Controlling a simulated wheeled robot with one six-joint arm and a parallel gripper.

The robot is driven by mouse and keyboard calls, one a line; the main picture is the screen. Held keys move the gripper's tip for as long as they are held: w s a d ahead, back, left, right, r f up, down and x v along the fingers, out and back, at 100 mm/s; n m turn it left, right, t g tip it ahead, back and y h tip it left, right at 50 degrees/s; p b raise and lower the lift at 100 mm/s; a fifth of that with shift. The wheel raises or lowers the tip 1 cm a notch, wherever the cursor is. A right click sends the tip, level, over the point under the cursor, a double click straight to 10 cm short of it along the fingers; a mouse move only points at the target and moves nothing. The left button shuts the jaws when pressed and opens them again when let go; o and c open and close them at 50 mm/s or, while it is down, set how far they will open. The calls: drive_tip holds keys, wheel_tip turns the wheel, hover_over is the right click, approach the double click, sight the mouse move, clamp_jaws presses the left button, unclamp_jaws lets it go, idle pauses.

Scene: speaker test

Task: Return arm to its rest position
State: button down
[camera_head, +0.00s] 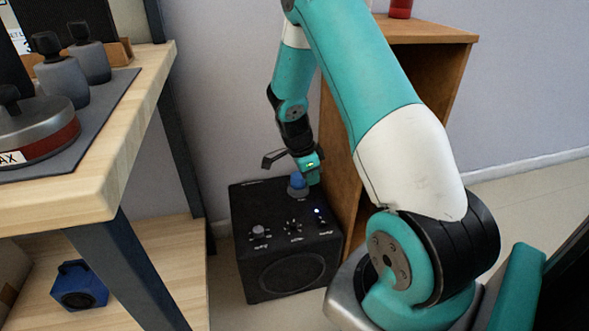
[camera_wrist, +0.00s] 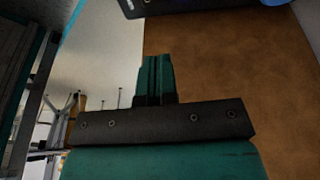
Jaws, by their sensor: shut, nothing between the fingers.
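My arm reaches from the right down toward a black speaker (camera_head: 285,270) on the floor. My gripper (camera_head: 314,178) is at the speaker's back right top edge, beside a blue knob (camera_head: 297,184); I cannot tell whether it touches the knob. In the wrist view the two teal fingers (camera_wrist: 155,75) are together with nothing between them. The speaker's dark edge (camera_wrist: 185,6) and a bit of blue (camera_wrist: 276,2) show at the top of that view. Small knobs and a lit blue light are on the speaker's top.
A wooden workbench (camera_head: 110,165) with a dark leg stands close on the left, with a blue object (camera_head: 80,285) on its lower shelf. An open wooden cabinet (camera_head: 440,30) stands behind my arm, with a red object (camera_head: 401,9) on top. Bare floor (camera_head: 520,190) lies to the right.

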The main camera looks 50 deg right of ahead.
drive_tip(key=w+a+r+n+t+y, duration=0.1)
drive_tip(key=a+r+n, duration=0.5)
drive_tip(key=a, duration=0.3)
drive_tip(key=a+r+n+t+y, duration=0.1)
drive_tip(key=a+r+n+t, duration=0.1)
drive_tip(key=a+r+n, duration=0.6)
drive_tip(key=s+a+r+n+y, duration=0.2)
drive_tip(key=s+a+r+n, duration=0.3)
drive_tip(key=s+a+n, duration=0.35)
drive_tip(key=s+a+r+n+y, duration=0.2)
drive_tip(key=s+a+r+n, duration=0.3)
drive_tip(key=s+a+n, duration=0.4)
wheel_tip(320, 180, up, 39)
drive_tip(key=a+p, duration=0.1)
drive_tip(key=p, duration=3.7)
drive_tip(key=shift+s+a+f+g+y, duration=0.2)
drive_tip(key=shift+s+g+y, duration=0.1)
